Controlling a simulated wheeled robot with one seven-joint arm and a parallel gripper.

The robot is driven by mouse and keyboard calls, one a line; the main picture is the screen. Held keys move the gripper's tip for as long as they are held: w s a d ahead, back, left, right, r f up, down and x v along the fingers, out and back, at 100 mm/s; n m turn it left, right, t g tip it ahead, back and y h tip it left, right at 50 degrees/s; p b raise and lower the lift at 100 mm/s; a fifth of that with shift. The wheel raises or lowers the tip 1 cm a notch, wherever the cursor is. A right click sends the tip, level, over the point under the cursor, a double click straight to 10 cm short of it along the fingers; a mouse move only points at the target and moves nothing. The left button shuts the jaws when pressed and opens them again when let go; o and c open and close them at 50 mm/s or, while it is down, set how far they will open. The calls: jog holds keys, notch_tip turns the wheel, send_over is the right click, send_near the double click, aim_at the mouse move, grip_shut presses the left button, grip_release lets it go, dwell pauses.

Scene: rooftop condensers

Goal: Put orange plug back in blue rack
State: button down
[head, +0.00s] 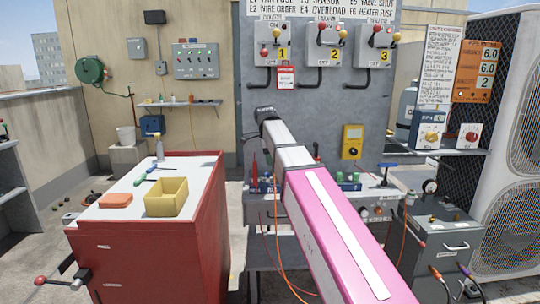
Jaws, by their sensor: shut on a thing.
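My arm reaches up and away from the lower right. Its dark far joint is in front of the grey panel, and my gripper is not visible beyond it. A small blue piece (267,187), possibly part of the blue rack, shows on the bench just left of my arm, which hides much of that area. An orange cable hangs down beside it. An orange-ended connector (436,271) is at the front of the grey box at lower right, next to a purple one. I cannot tell whether it is the task's plug.
A red cabinet (180,235) at left bears a yellow bin (166,197), an orange block (115,200) and tools. The grey panel (330,110) behind has several switches and a yellow meter (352,141). A grey box (440,240) and condenser (508,150) stand at right.

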jog(key=shift+w+a+r, duration=0.1)
jog(key=shift+w+r, duration=0.1)
jog(key=shift+r, duration=0.15)
send_over(270, 184)
jog(key=shift+f, duration=3.1)
jog(key=shift+f, duration=1.65)
jog(key=c, duration=0.8)
grip_release()
jog(key=shift+c, duration=0.2)
jog(key=shift+r, duration=0.1)
